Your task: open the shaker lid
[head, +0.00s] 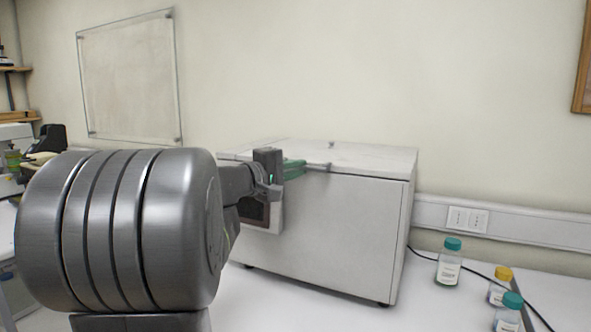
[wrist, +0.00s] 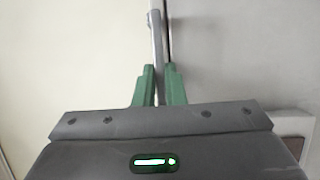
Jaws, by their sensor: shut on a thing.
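The shaker (head: 335,235) is a large white box on the bench in the head view. Its flat white lid (head: 360,157) looks closed, lying level on top. A thin grey bar handle (head: 318,167) runs along the lid's front edge. My gripper (head: 293,168) has green fingers and is at this front edge, left of the lid's middle. In the wrist view, the green fingers of my gripper (wrist: 159,85) are shut on the bar handle (wrist: 157,40), which runs up between them. My arm hides the left part of the shaker.
Bottles with teal caps (head: 449,262) and a yellow-capped bottle (head: 499,287) stand on the bench to the right, near a black cable (head: 480,274). A wall socket (head: 467,219) is behind them. Wall above the lid is clear.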

